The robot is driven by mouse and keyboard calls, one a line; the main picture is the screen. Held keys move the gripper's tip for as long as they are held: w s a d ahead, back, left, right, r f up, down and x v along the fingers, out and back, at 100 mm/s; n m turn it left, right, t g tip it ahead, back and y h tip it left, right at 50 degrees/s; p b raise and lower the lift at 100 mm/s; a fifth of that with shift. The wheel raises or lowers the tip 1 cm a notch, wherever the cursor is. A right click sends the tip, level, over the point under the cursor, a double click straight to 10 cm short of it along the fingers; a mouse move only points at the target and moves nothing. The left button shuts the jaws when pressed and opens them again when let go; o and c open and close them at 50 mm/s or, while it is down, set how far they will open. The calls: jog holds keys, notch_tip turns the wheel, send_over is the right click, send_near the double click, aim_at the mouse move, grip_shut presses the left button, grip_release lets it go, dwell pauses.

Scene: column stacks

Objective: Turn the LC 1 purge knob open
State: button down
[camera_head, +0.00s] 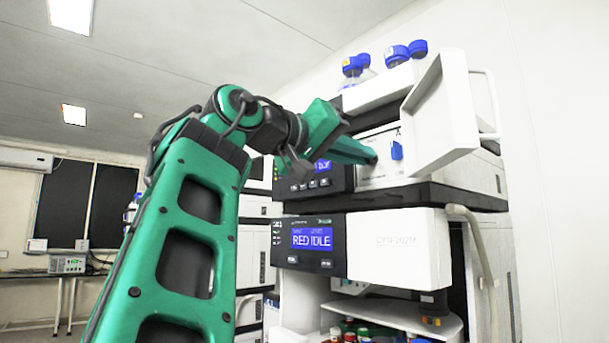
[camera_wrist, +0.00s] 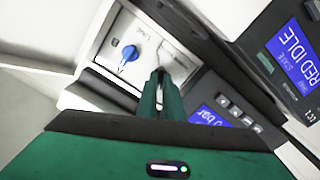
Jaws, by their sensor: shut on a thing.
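The LC stack shows a white pump panel (camera_head: 375,179) under an open white door flap (camera_head: 447,105). A blue knob (camera_head: 396,150) with a pointer sits on that panel, and it also shows in the wrist view (camera_wrist: 130,54). My gripper (camera_head: 370,158) reaches the panel to the left of the blue knob, clear of it. In the wrist view its fingers (camera_wrist: 159,76) are closed together at the panel. They are shut on what seems to be the purge knob, mostly hidden behind the fingertips. Its turn angle cannot be seen.
A display unit (camera_head: 323,168) is beside the panel, partly behind my gripper. Below, another module (camera_head: 318,238) reads RED IDLE. Blue-capped bottles (camera_head: 397,53) stand on top. The flap sticks out close to the right of my gripper. A tube (camera_head: 478,245) hangs at the right.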

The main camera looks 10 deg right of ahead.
jog(key=n, duration=1.2)
jog(key=shift+w+a+f+n, duration=0.1)
jog(key=shift+w+a+n, duration=0.1)
jog(key=shift+n, duration=0.1)
dwell(0.4)
jog(key=c, duration=1.9)
grip_release()
jog(key=shift+w+f, duration=0.1)
jog(key=shift+c, duration=0.2)
jog(key=shift+o, duration=0.2)
